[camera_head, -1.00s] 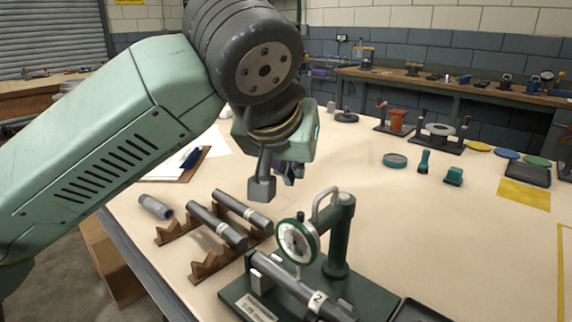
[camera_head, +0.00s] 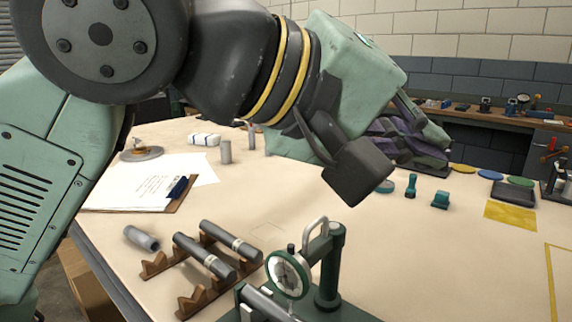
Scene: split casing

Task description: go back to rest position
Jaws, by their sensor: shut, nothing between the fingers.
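My gripper (camera_head: 420,140) is raised above the right middle of the table, close to the camera, with its dark fingers pointing right and slightly down. It is shut and holds nothing. A dark box-shaped part of my wrist hangs in front and hides some of the table. Below stands a green dial gauge stand (camera_head: 330,270) with a round white dial (camera_head: 288,275), apart from the gripper. Two grey rods with pale bands, the left one (camera_head: 204,256) and the right one (camera_head: 231,240), lie on brown notched supports.
A short grey cylinder (camera_head: 141,238) lies left of the rods. A clipboard (camera_head: 182,198) with paper lies at the left. Teal parts (camera_head: 440,200) and a yellow mat (camera_head: 510,216) are at the right.

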